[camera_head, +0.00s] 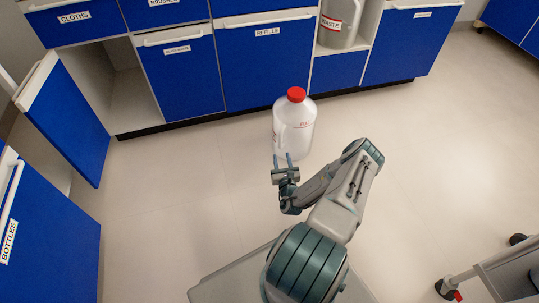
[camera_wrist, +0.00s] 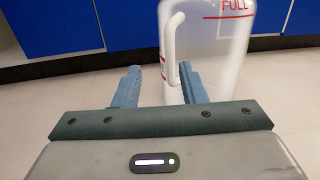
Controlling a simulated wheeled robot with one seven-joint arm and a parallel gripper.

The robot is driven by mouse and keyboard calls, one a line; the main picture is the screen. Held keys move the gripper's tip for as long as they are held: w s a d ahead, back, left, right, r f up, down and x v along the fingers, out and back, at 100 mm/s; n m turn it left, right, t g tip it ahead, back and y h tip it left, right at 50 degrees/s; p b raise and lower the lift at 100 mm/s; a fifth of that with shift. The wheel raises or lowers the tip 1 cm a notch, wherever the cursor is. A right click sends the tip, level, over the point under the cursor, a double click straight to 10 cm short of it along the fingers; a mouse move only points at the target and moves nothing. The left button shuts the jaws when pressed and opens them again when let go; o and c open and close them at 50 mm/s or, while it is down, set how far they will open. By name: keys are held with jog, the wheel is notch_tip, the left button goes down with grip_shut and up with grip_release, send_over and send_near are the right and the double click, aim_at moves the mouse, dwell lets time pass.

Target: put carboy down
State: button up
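The carboy (camera_head: 293,127) is a translucent white bottle with a red cap. It looks upright on the floor in front of the blue cabinets, just beyond my gripper (camera_head: 283,158). In the wrist view the carboy (camera_wrist: 225,50) shows a red FULL mark and its side handle (camera_wrist: 172,48). My gripper (camera_wrist: 160,75) has its two fingers spread apart with nothing clamped. The handle's lower end appears nearer the right finger. I cannot tell whether it lies between the fingertips or beyond them. The cap is out of the wrist view.
Blue cabinets with labels such as REFILLS (camera_head: 265,62) line the back. A WASTE jug (camera_head: 338,25) sits in an open bay. A cabinet door (camera_head: 68,118) stands open at left. A wheeled cart (camera_head: 510,272) is at lower right. The floor (camera_head: 430,170) right of the carboy is clear.

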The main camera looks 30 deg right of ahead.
jog(key=w+a+r+n+t+y, duration=0.1)
jog(key=w+a+r+n+y, duration=0.2)
jog(key=a+r+n+y, duration=0.3)
jog(key=w+a+r+n+t+y, duration=0.1)
jog(key=w+a+r+n+y, duration=0.25)
jog(key=r+y, duration=0.35)
jog(key=s+a+r+n+g+y, duration=0.4)
jog(key=a+r+n+g+y, duration=0.6)
jog(key=a+r+n, duration=0.5)
jog(key=s+a+r+n+g+h, duration=0.3)
jog(key=s+a+r+n+g, duration=0.15)
jog(key=s, duration=0.25)
jog(key=s+a+r+n+g+h, duration=0.3)
jog(key=s+n+g, duration=0.1)
jog(key=s+g, duration=0.25)
jog(key=s+d+r+n+t+h, duration=0.1)
jog(key=s+d+r+n+h, duration=0.2)
jog(key=s+r+h, duration=0.1)
jog(key=s+d+r+n+t+h, duration=0.2)
jog(key=s+d+r+n+h, duration=0.1)
jog(key=s+h, duration=0.3)
jog(key=shift+s+r+n, duration=0.4)
jog(key=shift+s+n, duration=0.3)
jog(key=shift+s, duration=0.2)
